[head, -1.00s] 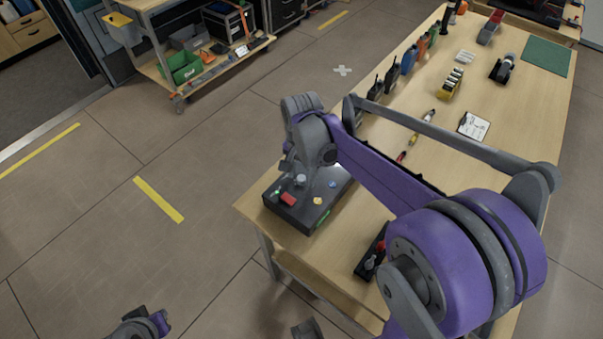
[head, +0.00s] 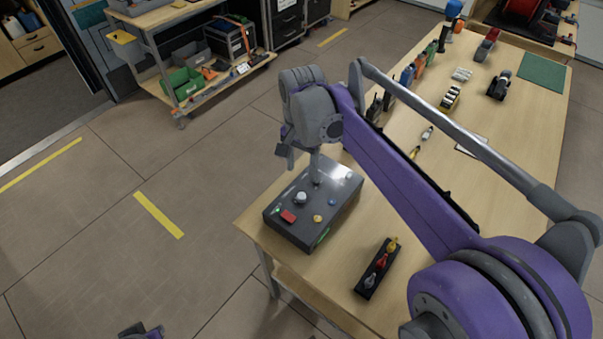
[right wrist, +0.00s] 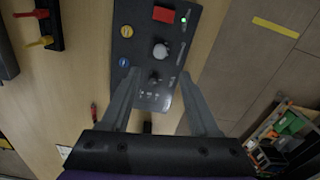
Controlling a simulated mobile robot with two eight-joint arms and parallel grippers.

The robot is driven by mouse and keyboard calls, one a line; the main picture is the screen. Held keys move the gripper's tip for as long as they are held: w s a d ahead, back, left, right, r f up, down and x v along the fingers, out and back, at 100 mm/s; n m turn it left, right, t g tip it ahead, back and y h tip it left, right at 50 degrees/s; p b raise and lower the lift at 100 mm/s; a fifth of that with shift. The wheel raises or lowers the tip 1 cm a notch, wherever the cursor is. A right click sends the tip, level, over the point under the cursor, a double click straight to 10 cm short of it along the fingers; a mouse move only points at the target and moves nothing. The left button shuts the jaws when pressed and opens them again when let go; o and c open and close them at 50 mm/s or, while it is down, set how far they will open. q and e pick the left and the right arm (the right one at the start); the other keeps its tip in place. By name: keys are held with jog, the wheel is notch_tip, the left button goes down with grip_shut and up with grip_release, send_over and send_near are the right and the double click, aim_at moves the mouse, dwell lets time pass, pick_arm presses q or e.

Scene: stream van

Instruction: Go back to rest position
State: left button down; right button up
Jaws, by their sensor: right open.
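My right gripper (head: 315,178) hangs over the dark control box (head: 285,230) at the near left corner of the workbench (head: 415,235). In the right wrist view its two fingers (right wrist: 158,80) are spread with nothing between them. The box below shows there with a red button (right wrist: 163,15), a silver knob (right wrist: 160,51), yellow and blue buttons and a lit green lamp. In the head view the arm hides part of the bench. Only a small piece of my left arm shows at the bottom left; its gripper is out of the picture.
A small black holder (head: 371,280) with red and yellow pieces lies on the bench right of the box. Radios, bottles, a battery tray (head: 451,97) and a green mat (head: 541,72) lie farther back. A wheeled cart (head: 208,90) stands upper left. The floor between is clear.

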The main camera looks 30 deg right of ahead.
dwell(0.5)
jog(key=s+a+f+n+t+p, duration=0.1)
jog(key=s+a+f+n+t, duration=0.1)
jog(key=s+n, duration=0.4)
jog(key=s+a+f+n+t+p, duration=0.1)
jog(key=s+a+f+n+t, duration=0.2)
jog(key=s, duration=0.6)
notch_tip(320, 180, down, 2)
jog(key=a+n, duration=0.2)
jog(key=n, duration=0.1)
jog(key=shift+c, duration=0.8)
jog(key=shift+f, duration=0.1)
jog(key=shift+c, duration=0.2)
